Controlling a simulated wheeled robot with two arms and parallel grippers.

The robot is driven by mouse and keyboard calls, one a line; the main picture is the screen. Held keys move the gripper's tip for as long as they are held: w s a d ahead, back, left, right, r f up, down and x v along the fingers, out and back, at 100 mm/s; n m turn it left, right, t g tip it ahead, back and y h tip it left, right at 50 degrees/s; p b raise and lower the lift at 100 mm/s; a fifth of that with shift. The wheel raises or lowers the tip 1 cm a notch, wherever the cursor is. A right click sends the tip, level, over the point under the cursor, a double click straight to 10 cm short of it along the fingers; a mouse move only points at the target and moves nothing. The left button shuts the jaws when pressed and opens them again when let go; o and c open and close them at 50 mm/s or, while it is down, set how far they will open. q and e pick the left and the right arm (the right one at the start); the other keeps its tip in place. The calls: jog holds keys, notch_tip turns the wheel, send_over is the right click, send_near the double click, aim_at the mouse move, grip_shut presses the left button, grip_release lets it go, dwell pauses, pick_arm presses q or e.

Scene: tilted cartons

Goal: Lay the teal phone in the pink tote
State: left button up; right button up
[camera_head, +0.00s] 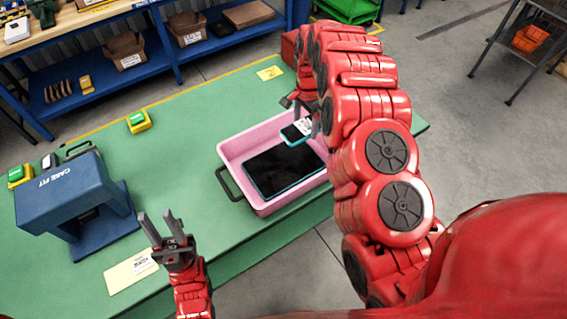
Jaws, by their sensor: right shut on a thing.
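The pink tote (228,150) stands on the green table, with a dark handle at its left end. A large black tablet with a teal edge (277,172) lies inside it and covers much of its floor. The small teal phone (291,133), with a pale patch on its face, is over the tote's far part. My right gripper (308,123) is shut on the phone's right side; the red arm partly hides the grip. I cannot tell whether the phone touches the tablet or the tote. My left gripper (161,226) is open and empty, near the table's front edge.
A paper card (130,272) lies near the front edge and a yellow label (269,73) at the back. The table between stand and tote is clear.

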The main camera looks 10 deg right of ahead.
jog(key=shift+s+a+f, duration=0.1)
jog(key=shift+s+a, duration=0.15)
jog(key=shift+f, duration=0.4)
notch_tip(320, 180, down, 3)
jog(key=shift+s+r+b, duration=0.1)
jog(key=shift+r+b, duration=0.1)
jog(key=shift+b, duration=0.6)
notch_tip(320, 180, down, 2)
jog(key=shift+f+p, duration=0.1)
jog(key=shift+p, duration=0.75)
jog(key=shift+f, duration=0.65)
jog(key=shift+f+p, duration=0.5)
jog(key=shift+f, duration=0.05)
notch_tip(320, 180, down, 2)
jog(key=shift+f+p, duration=0.15)
jog(key=shift+p, duration=0.15)
